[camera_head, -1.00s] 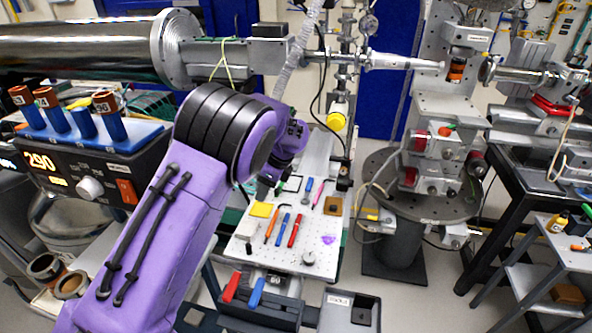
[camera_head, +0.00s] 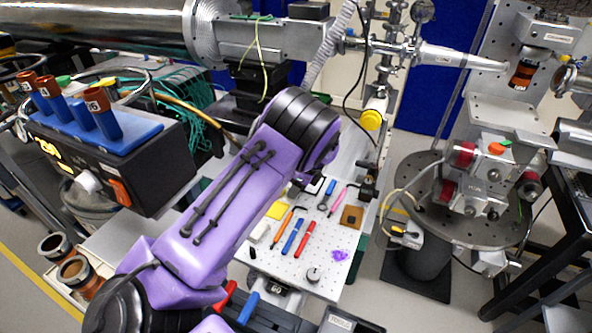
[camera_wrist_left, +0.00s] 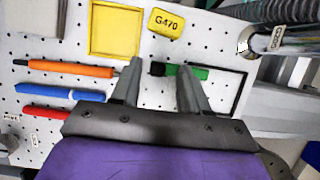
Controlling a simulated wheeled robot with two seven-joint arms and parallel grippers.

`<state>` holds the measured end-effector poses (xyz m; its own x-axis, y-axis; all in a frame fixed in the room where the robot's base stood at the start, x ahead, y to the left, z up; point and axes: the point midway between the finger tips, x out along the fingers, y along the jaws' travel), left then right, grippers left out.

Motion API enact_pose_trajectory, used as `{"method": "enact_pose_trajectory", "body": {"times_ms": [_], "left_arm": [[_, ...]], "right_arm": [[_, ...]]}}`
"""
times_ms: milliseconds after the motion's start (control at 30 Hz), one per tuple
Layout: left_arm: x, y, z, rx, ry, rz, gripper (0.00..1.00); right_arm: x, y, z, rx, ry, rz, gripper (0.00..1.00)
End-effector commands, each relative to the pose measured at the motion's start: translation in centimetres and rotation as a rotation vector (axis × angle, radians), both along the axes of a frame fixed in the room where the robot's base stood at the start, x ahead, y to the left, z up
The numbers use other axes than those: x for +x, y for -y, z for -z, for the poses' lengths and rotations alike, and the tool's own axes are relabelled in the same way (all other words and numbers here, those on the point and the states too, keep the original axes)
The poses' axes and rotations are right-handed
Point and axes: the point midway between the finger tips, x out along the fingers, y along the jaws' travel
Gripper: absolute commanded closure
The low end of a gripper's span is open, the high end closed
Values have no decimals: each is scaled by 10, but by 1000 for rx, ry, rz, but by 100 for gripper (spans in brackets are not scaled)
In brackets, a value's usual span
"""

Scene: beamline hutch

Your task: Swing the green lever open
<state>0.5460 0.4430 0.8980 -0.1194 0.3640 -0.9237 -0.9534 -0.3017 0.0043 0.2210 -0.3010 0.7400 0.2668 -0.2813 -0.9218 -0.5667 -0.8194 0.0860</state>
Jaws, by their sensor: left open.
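In the left wrist view a short green bar (camera_wrist_left: 199,73) with a black end lies across the fingertips, partly hidden by the right-hand finger; it looks like the green lever. I cannot tell whether a finger touches it. My left gripper (camera_wrist_left: 160,70) is open, its two fingers apart over the white perforated board. In the head view the green bar cannot be made out; my purple left arm hides much of the area, and the gripper (camera_head: 297,190) shows only as a small dark shape at the board's far left edge. My right gripper is out of view.
The white board (camera_head: 327,262) carries a yellow square (camera_head: 276,210), an orange tool (camera_head: 284,226), a blue pen (camera_head: 292,237) and a red pen (camera_head: 305,240). A yellow G470 tag (camera_wrist_left: 166,22) is beside the fingers. A metal cylinder (camera_wrist_left: 251,42) stands at upper right.

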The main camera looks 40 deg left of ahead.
Motion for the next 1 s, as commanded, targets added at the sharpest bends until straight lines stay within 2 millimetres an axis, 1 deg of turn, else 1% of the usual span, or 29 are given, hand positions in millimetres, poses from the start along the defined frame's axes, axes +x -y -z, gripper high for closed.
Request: {"method": "enact_pose_trajectory", "body": {"times_ms": [133, 333, 367, 400, 467, 500, 767, 1000], "left_arm": [[-1, -3, 8, 1, 0, -1, 55], [-1, -3, 9, 0, 1, -1, 55], [-1, -3, 9, 0, 1, -1, 62], [-1, -3, 9, 0, 0, -1, 75], [-1, -3, 8, 0, 0, -1, 94], [-1, -3, 8, 0, 0, -1, 100], [-1, -3, 8, -1, 0, -12, 100], [1, 0, 8, -1, 1, -105, 100]], "right_arm": [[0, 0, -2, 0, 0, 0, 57], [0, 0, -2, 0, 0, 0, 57], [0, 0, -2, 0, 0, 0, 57], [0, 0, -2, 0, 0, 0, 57], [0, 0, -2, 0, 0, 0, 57], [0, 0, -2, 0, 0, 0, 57], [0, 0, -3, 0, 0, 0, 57], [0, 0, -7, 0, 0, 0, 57]]}}
